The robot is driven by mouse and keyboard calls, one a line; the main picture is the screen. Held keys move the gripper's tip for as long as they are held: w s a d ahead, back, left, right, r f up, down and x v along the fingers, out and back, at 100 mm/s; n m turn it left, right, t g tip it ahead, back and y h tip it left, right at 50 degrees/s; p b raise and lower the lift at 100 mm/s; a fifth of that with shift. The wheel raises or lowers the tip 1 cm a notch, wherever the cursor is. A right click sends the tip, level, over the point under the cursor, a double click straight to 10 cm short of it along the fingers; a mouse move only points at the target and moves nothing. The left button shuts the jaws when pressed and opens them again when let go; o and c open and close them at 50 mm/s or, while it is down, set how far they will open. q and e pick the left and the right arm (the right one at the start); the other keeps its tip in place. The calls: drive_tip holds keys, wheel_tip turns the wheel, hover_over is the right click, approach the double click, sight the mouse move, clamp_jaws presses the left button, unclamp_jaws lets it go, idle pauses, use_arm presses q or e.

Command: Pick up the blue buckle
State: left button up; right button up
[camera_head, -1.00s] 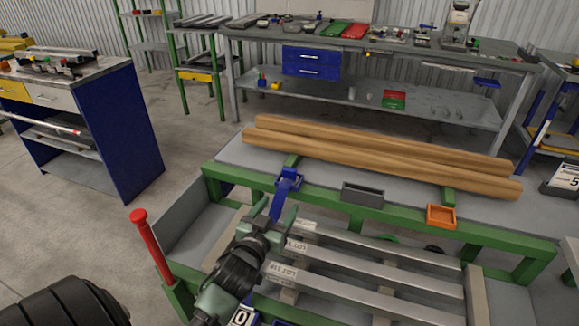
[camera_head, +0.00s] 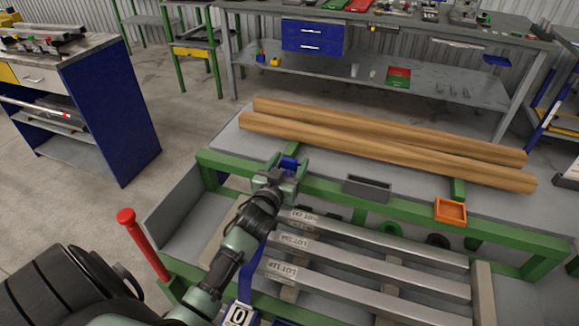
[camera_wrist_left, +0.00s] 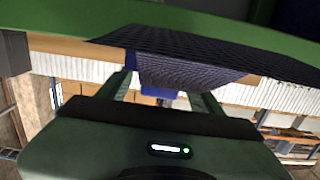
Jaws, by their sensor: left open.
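The blue buckle (camera_head: 289,162) is at the green front rail of the table, left of the grey tray, partly hidden by my left gripper. My left gripper (camera_head: 285,171) is open at the buckle, with one finger on each side of it. In the left wrist view, a blue part of the buckle (camera_wrist_left: 157,91) shows between the open fingers (camera_wrist_left: 160,88), below a dark woven strap (camera_wrist_left: 190,60). Whether the fingers touch the buckle I cannot tell. My right gripper is not in view.
Two long wooden beams (camera_head: 390,146) lie behind the rail. A grey tray (camera_head: 368,187) and an orange tray (camera_head: 451,211) sit along the rail. Several labelled metal bars (camera_head: 370,267) lie in front. A red post (camera_head: 143,243) stands at the left corner.

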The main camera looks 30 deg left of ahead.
use_arm(q)
clamp_jaws()
drive_tip(key=shift+r, duration=0.1)
